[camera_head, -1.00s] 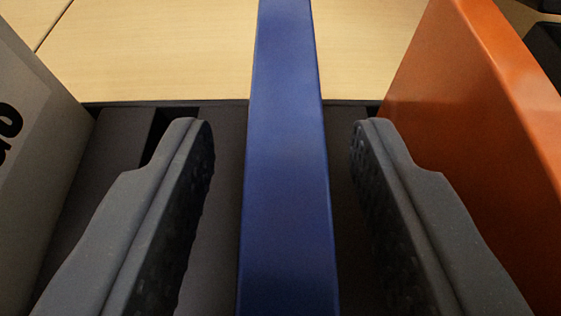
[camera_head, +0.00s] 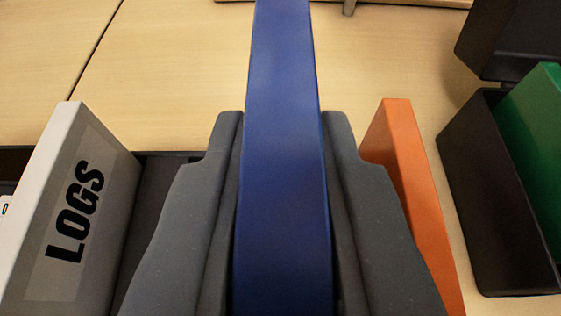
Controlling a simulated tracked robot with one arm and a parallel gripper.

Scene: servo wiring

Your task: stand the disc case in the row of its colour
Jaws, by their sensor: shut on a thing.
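A blue disc case (camera_head: 283,160) stands upright on edge in the middle of the head camera view. My gripper (camera_head: 284,125) is shut on the blue case, with one dark finger pressed to each side. The case appears raised above the dark rack (camera_head: 150,185). A grey case marked LOGS (camera_head: 80,200) stands in the rack to the left of my gripper. An orange case (camera_head: 405,180) stands close to the right of my gripper, partly hidden by the right finger. The lower end of the blue case is out of view.
At the right a black container (camera_head: 480,200) holds a green case (camera_head: 540,140). Another black box (camera_head: 515,40) stands behind it. The wooden table (camera_head: 180,70) is clear behind the rack at left and middle.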

